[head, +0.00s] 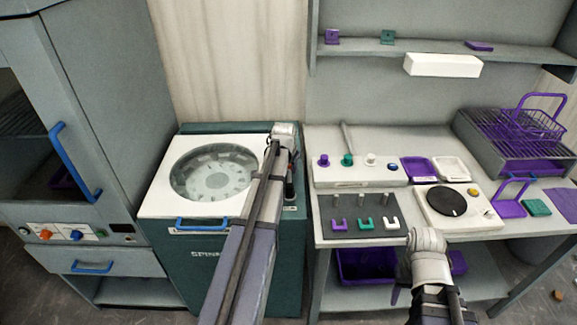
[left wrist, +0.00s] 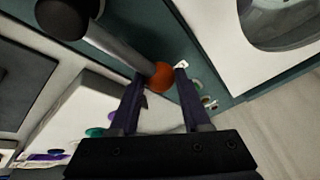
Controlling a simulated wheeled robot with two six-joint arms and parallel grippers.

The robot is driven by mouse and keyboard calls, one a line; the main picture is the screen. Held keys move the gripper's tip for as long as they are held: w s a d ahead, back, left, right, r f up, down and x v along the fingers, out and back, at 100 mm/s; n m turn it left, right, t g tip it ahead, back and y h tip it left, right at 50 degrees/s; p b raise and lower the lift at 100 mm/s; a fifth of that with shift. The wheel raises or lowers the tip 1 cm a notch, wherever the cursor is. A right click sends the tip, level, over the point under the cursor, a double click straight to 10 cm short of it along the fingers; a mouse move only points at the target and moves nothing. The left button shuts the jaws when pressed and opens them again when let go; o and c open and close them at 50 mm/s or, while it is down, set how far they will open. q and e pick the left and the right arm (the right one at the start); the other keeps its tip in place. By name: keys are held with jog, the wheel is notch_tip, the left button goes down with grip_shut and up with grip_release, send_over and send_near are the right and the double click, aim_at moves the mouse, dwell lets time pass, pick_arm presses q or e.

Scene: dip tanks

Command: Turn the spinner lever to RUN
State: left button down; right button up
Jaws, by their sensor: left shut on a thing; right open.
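The spinner (head: 200,255) is a teal cabinet with a white lid (head: 155,206), a round window and a blue front handle. Its lever shows in the left wrist view as a grey rod (left wrist: 122,48) with an orange ball knob (left wrist: 162,76) at the end. My left gripper (left wrist: 160,88) is shut on the knob, one finger on each side. In the head view my left gripper (head: 290,182) is at the right side of the spinner top, and my arm hides most of the lever. My right gripper (head: 440,303) is open at the bottom edge, its fingertips not clearly visible. I cannot read a RUN mark.
A bench (head: 330,238) stands to the right with colored knobs, small clips, a round black plate (head: 446,201) and a purple wire basket (head: 535,122). A grey cabinet (head: 110,100) with blue handles stands at the left. A shelf (head: 365,55) hangs above the bench.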

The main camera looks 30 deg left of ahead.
dwell(0.9)
pick_arm(q)
jog(key=shift+s+a+n+y, duration=0.4)
jog(key=shift+s+a+n, duration=0.25)
jog(key=shift+n, duration=0.35)
jog(key=n, duration=0.1)
jog(key=s+a+n+g, duration=0.1)
jog(key=shift+s+a+n+y, duration=0.25)
jog(key=shift+a+n+y, duration=0.05)
jog(key=shift+y, duration=0.1)
jog(key=s+n, duration=0.1)
jog(key=s+a+n+g, duration=0.1)
jog(key=n, duration=0.1)
jog(key=s+n+y, duration=0.1)
jog(key=shift+s+a+g, duration=0.25)
jog(key=shift+g, duration=0.15)
jog(key=s+n+g, duration=0.1)
jog(key=s+n, duration=0.2)
jog(key=n, duration=0.2)
jog(key=shift+s+g, duration=0.4)
jog(key=shift+s+d+n+g, duration=0.2)
jog(key=shift+s+n+g, duration=0.3)
jog(key=shift+s+n, duration=0.5)
jog(key=shift+s+d+n+g, duration=0.25)
jog(key=shift+s+n, duration=0.15)
jog(key=shift+n, duration=0.2)
jog(key=shift+s+d+n+g, duration=0.25)
jog(key=shift+s+n, duration=0.1)
jog(key=shift+n, duration=0.25)
jog(key=shift+s, duration=0.1)
